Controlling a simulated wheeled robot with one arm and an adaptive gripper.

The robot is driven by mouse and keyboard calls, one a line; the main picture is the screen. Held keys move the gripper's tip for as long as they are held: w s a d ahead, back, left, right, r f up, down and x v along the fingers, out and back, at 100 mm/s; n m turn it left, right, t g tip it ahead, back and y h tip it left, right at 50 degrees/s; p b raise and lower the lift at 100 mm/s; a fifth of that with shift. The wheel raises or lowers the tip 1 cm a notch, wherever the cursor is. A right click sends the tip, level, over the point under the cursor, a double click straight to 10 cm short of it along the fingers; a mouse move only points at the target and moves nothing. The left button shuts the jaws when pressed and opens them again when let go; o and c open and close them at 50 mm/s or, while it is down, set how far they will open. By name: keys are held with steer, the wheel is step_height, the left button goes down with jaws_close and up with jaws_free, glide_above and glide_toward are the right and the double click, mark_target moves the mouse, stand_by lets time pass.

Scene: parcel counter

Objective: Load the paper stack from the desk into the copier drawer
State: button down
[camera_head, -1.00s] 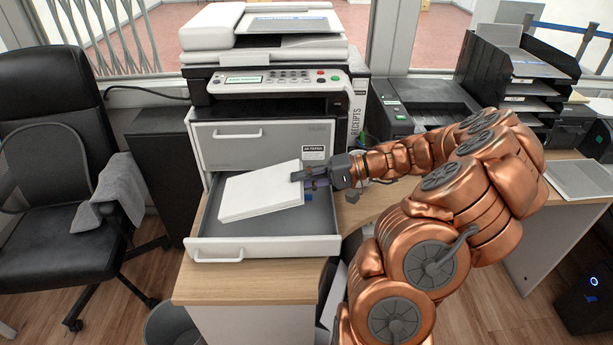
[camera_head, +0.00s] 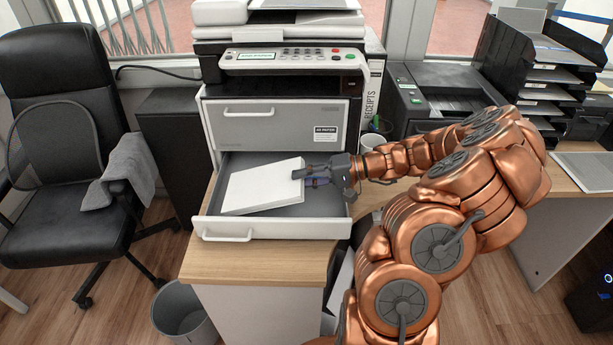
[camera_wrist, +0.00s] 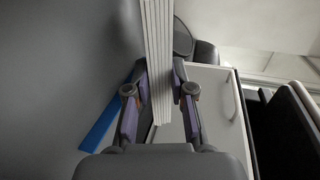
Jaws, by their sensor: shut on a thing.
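The white paper stack (camera_head: 262,185) is in or just over the open copier drawer (camera_head: 270,229), a little askew to the drawer's sides. My gripper (camera_head: 308,174) is shut on the stack's right edge. In the wrist view the stack (camera_wrist: 158,60) runs edge-on between the two fingers of my gripper (camera_wrist: 160,85). The copier (camera_head: 279,122) stands on the desk with its lower drawer pulled out toward me and its upper drawer closed. I cannot tell whether the stack's underside touches the drawer floor. A blue strip (camera_wrist: 105,118) shows beside the fingers in the wrist view.
A black office chair (camera_head: 62,130) with a grey towel (camera_head: 122,175) stands at the left. A bin (camera_head: 182,312) is on the floor below the desk (camera_head: 250,262). A black printer (camera_head: 432,92) and a paper tray rack (camera_head: 540,65) stand to the right.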

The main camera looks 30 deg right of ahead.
steer(key=shift+w+a+f+b, duration=0.1)
steer(key=shift+a+f+b, duration=0.05)
steer(key=shift+f+b, duration=0.45)
steer(key=shift+w+a+f+b, duration=0.15)
steer(key=shift+f+b, duration=0.2)
steer(key=shift+f, duration=0.3)
steer(key=c, duration=0.9)
jaws_free()
steer(key=shift+s+d, duration=0.1)
steer(key=shift+b+v, duration=0.3)
steer(key=shift+v, duration=3.1)
steer(key=shift+r, duration=0.1)
